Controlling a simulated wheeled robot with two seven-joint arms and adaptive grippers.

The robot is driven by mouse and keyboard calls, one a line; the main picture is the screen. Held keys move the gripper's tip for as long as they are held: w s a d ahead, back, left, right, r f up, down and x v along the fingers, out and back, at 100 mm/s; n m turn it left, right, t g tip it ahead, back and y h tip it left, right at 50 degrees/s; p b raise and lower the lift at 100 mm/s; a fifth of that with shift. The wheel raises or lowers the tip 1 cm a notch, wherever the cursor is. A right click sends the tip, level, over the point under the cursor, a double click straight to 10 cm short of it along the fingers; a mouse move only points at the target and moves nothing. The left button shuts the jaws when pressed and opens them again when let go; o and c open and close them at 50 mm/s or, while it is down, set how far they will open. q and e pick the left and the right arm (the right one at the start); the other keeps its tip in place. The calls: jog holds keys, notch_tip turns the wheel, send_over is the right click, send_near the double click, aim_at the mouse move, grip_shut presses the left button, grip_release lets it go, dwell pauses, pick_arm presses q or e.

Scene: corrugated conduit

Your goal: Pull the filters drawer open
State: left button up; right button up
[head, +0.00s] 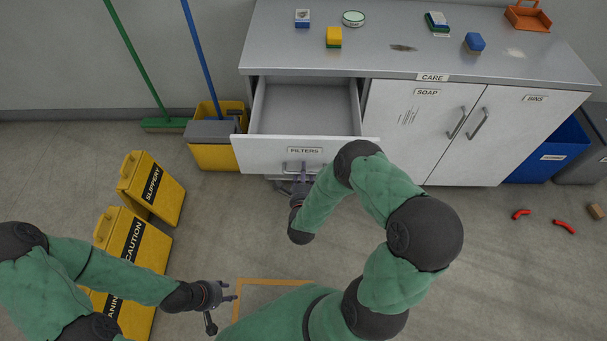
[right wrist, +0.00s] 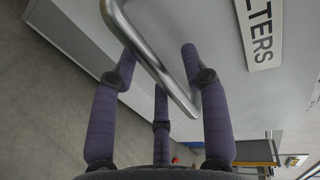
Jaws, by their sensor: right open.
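The filters drawer (head: 304,108) stands well out from the grey-topped cabinet in the head view, and its inside looks empty. Its white front carries the FILTERS label (head: 305,151) and a metal bar handle (head: 292,166). My right gripper (head: 301,178) is at this handle, partly hidden by my arm. In the right wrist view, its open fingers (right wrist: 158,62) lie around the handle (right wrist: 150,55), with finger tips on both sides of the bar. Whether they touch it is unclear. My left gripper (head: 229,298) is open and empty above the floor, away from the drawer.
Cabinet doors marked SOAP (head: 410,125) and BINS (head: 525,130) are shut. A yellow bucket (head: 212,150) stands left of the drawer, with yellow caution signs (head: 152,190) nearer me. Small red pieces (head: 564,226) lie on the floor at right. Floor before the cabinet is mostly clear.

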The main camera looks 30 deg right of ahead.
jog(key=v, duration=1.2)
jog(key=shift+w+f, duration=0.1)
jog(key=shift+f, duration=0.05)
jog(key=w+a+f+n+g+y, duration=0.1)
jog(key=a+f+n+g+y, duration=0.4)
jog(key=a+f+n+y, duration=0.45)
jog(key=s+a+n+g+y, duration=0.1)
jog(key=s+a+n+g, duration=0.1)
jog(key=s+n+g, duration=0.2)
jog(key=s+a+f+n+g+y+p, duration=0.1)
jog(key=s+a+n+g, duration=0.1)
jog(key=s+n, duration=0.5)
jog(key=shift+s+a+f+n+g+y, duration=0.2)
jog(key=shift+s+f+n+g+y, duration=0.15)
jog(key=shift+n+g, duration=0.45)
jog(key=shift+w, duration=0.1)
